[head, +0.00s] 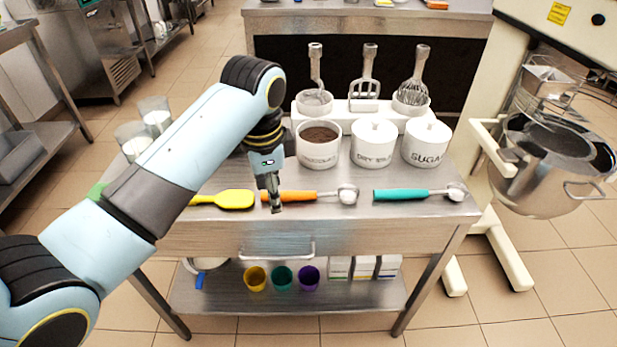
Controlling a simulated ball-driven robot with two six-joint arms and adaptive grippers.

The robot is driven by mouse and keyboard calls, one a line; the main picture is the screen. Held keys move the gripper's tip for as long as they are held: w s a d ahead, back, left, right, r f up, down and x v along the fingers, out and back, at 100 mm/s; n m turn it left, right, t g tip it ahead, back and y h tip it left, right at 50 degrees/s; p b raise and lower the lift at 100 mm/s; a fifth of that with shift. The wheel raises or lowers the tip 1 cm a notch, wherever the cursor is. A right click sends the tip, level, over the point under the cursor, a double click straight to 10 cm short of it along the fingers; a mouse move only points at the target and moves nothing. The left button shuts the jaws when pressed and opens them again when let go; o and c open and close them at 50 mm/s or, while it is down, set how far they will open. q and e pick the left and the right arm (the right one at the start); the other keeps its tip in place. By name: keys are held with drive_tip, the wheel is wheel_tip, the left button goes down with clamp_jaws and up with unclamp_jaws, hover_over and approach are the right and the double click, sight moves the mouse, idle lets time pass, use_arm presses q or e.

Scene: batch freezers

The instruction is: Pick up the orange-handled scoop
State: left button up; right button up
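The orange-handled scoop (305,196) lies on the steel cart top (420,208) near its front edge. Its handle points left and its metal bowl is at the right. My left gripper (275,208) points down at the left end of the orange handle and covers part of it. The fingers look close together from this angle. I cannot tell whether they are around the handle, above it or in front of it. My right gripper is not in view.
A yellow spatula (235,199) lies left of the scoop and a teal-handled scoop (410,194) right of it. Behind stand white jars, including an open one (318,158) with brown powder, and a rack of tools (345,122). A mixer bowl (540,185) is at the right.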

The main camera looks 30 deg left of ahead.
use_arm(q)
drive_tip(key=w+r+m+g, duration=0.1)
drive_tip(key=w+r+m, duration=0.2)
drive_tip(key=w, duration=0.4)
hover_over(294, 192)
drive_tip(key=f, duration=0.4)
drive_tip(key=shift+s+f+b, duration=0.2)
drive_tip(key=shift+s+b, duration=0.05)
drive_tip(key=shift+b, duration=0.05)
drive_tip(key=f, duration=0.5)
drive_tip(key=shift+w+f, duration=0.2)
drive_tip(key=shift+f, duration=0.1)
clamp_jaws()
